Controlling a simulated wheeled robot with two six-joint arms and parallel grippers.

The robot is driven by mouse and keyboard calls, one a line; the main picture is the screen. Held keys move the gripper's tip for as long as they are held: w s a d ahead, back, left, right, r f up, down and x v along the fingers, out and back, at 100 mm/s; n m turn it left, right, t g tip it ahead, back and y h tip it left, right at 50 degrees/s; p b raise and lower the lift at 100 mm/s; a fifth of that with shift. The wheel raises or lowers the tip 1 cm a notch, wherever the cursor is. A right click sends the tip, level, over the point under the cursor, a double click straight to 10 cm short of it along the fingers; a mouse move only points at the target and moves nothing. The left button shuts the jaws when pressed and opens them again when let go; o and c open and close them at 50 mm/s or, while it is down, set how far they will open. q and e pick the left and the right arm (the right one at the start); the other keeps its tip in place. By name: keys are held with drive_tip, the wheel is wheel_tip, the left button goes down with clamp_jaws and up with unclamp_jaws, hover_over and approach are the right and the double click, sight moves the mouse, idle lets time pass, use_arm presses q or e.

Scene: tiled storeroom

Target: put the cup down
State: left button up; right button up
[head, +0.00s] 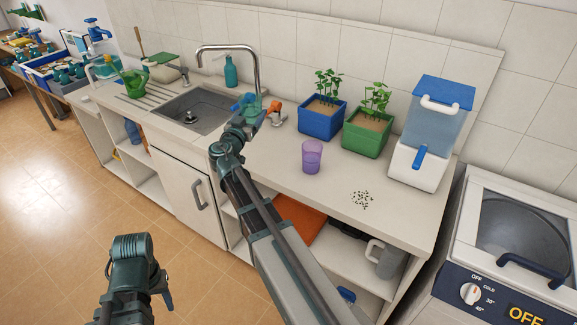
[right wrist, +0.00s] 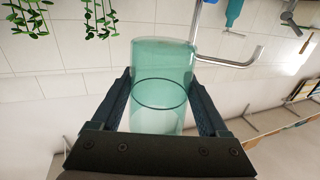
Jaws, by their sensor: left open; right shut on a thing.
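A translucent green cup (right wrist: 161,80) sits between the two dark fingers of my right gripper (right wrist: 160,105), which is shut on it, in the right wrist view. In the head view my right gripper (head: 246,106) is above the counter by the sink's right side. The cup is small there and partly hidden by the gripper. A translucent purple cup (head: 312,157) stands upright on the white counter (head: 285,170), right of my right gripper. My left gripper (head: 165,295) is low at the left over the floor, away from the counter; it is open, its fingers mostly hidden.
The sink (head: 190,108) and its curved tap (head: 258,60) are at the left. A blue planter (head: 320,120), a green planter (head: 366,135) and a blue-and-white dispenser (head: 430,130) stand along the back. Dark specks (head: 361,200) lie near the front. Counter around the purple cup is mostly bare.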

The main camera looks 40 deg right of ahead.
drive_tip(key=shift+s+f, duration=0.2)
drive_tip(key=shift+s, duration=0.15)
drive_tip(key=s+f+b, duration=1.2)
drive_tip(key=s, duration=0.1)
drive_tip(key=shift+s, duration=0.35)
drive_tip(key=shift+w, duration=0.1)
